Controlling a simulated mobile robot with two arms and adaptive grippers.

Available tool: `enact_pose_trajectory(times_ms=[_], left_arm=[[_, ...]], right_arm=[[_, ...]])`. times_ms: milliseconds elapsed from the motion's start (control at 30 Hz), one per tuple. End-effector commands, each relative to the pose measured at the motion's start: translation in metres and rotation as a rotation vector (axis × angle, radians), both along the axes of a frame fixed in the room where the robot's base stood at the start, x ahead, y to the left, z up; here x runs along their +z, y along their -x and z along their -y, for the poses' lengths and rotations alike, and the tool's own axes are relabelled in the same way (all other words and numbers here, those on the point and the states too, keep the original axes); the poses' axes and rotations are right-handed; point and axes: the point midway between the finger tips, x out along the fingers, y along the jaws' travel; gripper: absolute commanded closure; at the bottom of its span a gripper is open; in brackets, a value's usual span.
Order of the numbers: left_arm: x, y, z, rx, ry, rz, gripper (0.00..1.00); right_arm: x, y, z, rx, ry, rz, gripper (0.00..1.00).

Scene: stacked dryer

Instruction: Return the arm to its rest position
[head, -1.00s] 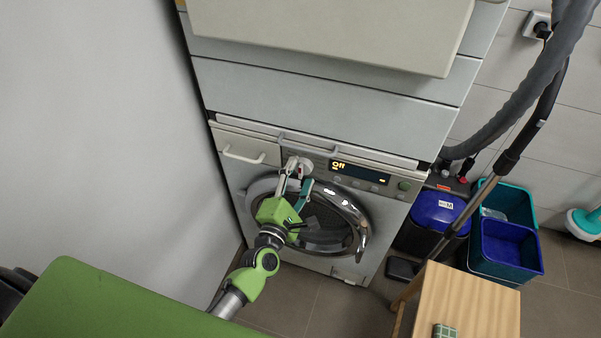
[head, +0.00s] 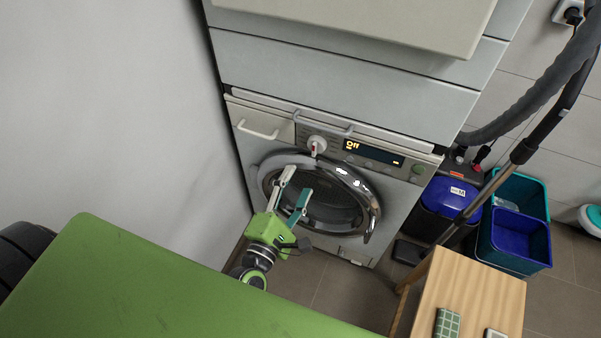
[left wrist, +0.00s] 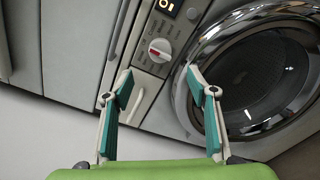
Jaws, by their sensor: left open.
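My left gripper (head: 295,193) is green with grey and teal fingers. It is open and empty, in front of the dryer door (head: 325,200) in the head view. In the left wrist view its open fingers (left wrist: 163,90) frame the control panel, with nothing between them. The dial (head: 317,145) is white with a red mark; it also shows in the left wrist view (left wrist: 160,50), clear of the fingers. The display (head: 373,153) reads "Off". The round door looks closed. My right gripper is not in view.
A wooden stool (head: 470,300) with small items stands at the lower right. A blue-lidded bin (head: 450,197), a blue and teal crate (head: 520,240) and a vacuum hose (head: 540,90) are on the right. A pale wall (head: 110,110) is close on the left.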

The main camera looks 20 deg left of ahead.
Motion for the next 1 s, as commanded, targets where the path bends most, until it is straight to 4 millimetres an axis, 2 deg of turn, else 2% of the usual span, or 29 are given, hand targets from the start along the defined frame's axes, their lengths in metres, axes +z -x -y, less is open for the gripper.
enact_pose_trajectory(times_ms=[233, 267, 367, 467, 600, 667, 700, 800, 867, 900, 1000], left_arm=[[-0.002, 0.0, 0.0, -0.001, -0.006, -0.004, 0.47], [-0.005, 0.0, 0.001, -0.003, -0.017, -0.009, 0.47], [-0.032, 0.003, 0.004, -0.027, -0.117, -0.057, 0.47], [-0.087, 0.012, 0.009, -0.087, -0.318, -0.151, 0.47], [-0.187, 0.046, 0.011, -0.243, -0.686, -0.32, 0.47], [-0.229, 0.067, 0.01, -0.329, -0.837, -0.388, 0.47], [-0.255, 0.083, 0.008, -0.392, -0.933, -0.431, 0.47], [-0.317, 0.129, 0.001, -0.569, -1.157, -0.528, 0.47], [-0.35, 0.161, -0.005, -0.69, -1.281, -0.58, 0.47], [-0.37, 0.183, -0.01, -0.776, -1.36, -0.609, 0.47], [-0.413, 0.243, -0.024, -1.008, -1.532, -0.668, 0.47]], right_arm=[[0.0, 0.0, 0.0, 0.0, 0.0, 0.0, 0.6], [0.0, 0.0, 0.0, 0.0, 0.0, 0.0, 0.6], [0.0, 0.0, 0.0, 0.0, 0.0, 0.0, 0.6], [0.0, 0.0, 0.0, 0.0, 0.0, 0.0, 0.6], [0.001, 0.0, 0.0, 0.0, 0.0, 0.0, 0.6], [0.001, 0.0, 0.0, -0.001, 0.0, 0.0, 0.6], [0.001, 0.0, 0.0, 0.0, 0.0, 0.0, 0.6], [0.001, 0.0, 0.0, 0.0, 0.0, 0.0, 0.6], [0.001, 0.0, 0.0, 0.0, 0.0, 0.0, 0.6], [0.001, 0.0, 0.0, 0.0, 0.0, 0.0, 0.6], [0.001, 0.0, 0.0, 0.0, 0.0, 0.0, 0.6]])
